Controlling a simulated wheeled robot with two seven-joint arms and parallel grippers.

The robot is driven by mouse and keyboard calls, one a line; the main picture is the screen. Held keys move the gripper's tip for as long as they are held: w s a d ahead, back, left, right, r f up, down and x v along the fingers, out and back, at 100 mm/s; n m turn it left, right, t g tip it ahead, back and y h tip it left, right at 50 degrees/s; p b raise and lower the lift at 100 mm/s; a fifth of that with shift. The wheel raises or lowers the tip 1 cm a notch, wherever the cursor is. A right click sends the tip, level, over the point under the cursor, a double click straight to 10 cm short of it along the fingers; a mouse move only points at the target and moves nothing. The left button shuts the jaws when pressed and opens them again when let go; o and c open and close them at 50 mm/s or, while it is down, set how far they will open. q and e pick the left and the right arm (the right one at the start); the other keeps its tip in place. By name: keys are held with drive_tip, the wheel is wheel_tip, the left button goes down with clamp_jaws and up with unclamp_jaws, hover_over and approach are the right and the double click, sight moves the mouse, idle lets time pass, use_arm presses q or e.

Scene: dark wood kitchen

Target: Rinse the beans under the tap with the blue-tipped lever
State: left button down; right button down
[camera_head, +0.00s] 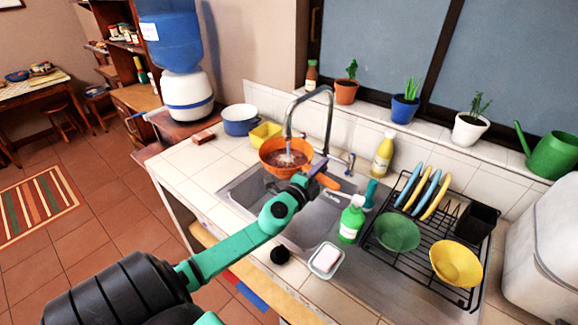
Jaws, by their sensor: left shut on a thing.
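An orange bowl (269,161) with reddish-brown beans (290,159) in it is over the left part of the steel sink, under the spout of the tap (330,110). A pale stream of water (289,146) falls from the spout into the bowl. The blue-tipped lever (350,160) stands right of the tap; another lever cannot be made out. My left gripper (319,172) is shut at the right side of the bowl, on its rim or handle; the exact contact is hidden. My right gripper is out of view.
The sink (241,187) has free room below my arm. A green soap bottle (351,220), a soap dish (326,260) and a dish rack (385,253) stand right of it. A blue pot (240,122) is at the back left.

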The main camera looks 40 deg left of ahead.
use_arm(q)
drive_tip(key=shift+r, duration=0.1)
drive_tip(key=shift+s+d, duration=0.15)
drive_tip(key=shift+d, duration=0.4)
drive_tip(key=s+a+b, duration=0.2)
drive_tip(key=s, duration=0.5)
drive_tip(key=shift+s+a+b, duration=0.25)
drive_tip(key=shift+s+b, duration=0.1)
idle(1.2)
drive_tip(key=s+a+r+p, duration=0.1)
drive_tip(key=s+r, duration=0.3)
drive_tip(key=shift+s+a, duration=0.25)
drive_tip(key=shift+s, duration=0.15)
